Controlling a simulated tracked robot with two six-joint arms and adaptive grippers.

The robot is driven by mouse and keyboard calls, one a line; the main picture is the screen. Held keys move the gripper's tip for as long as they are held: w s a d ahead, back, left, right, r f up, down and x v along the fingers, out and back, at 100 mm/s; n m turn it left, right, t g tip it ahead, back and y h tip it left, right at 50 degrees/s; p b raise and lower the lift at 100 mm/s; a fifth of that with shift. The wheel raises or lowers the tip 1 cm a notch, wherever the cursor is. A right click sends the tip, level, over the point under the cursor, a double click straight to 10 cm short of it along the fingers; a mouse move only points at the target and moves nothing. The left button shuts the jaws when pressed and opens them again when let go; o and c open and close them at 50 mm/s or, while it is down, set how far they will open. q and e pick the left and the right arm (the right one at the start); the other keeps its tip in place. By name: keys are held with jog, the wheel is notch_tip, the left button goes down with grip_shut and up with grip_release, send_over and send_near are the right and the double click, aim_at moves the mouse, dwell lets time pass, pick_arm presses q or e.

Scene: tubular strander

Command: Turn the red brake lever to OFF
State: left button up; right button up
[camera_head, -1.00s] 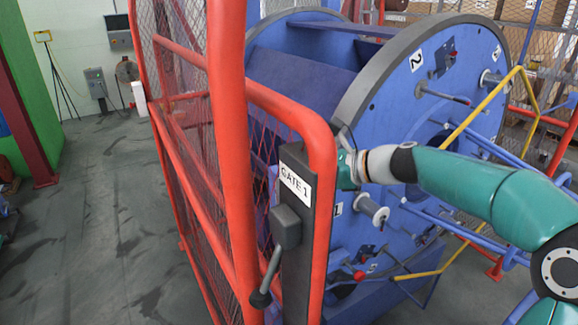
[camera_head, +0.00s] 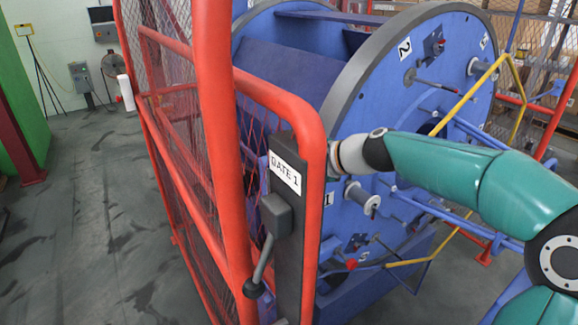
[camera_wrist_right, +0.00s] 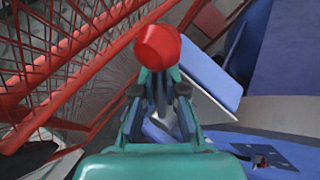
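In the right wrist view a round red knob (camera_wrist_right: 157,46), which looks like the end of the brake lever, sits at the tips of my right gripper (camera_wrist_right: 160,78). The fingertips close in on the knob's near side and appear to hold it. The lever's shaft and its OFF mark cannot be made out. In the head view my right arm reaches in from the right, and its gripper is hidden behind the gate post. My left gripper is in neither view.
The red gate frame (camera_head: 214,150) with mesh stands close in front, with a black-knobbed handle (camera_head: 262,265) under its sign (camera_head: 285,172). The large blue drum disc (camera_head: 385,110), with small levers and spools, stands behind my right arm. The floor at left is clear.

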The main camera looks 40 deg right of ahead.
jog(key=shift+o, duration=1)
jog(key=shift+a, duration=0.15)
jog(key=v, duration=1.1)
jog(key=shift+s+r, duration=0.2)
jog(key=shift+s, duration=0.15)
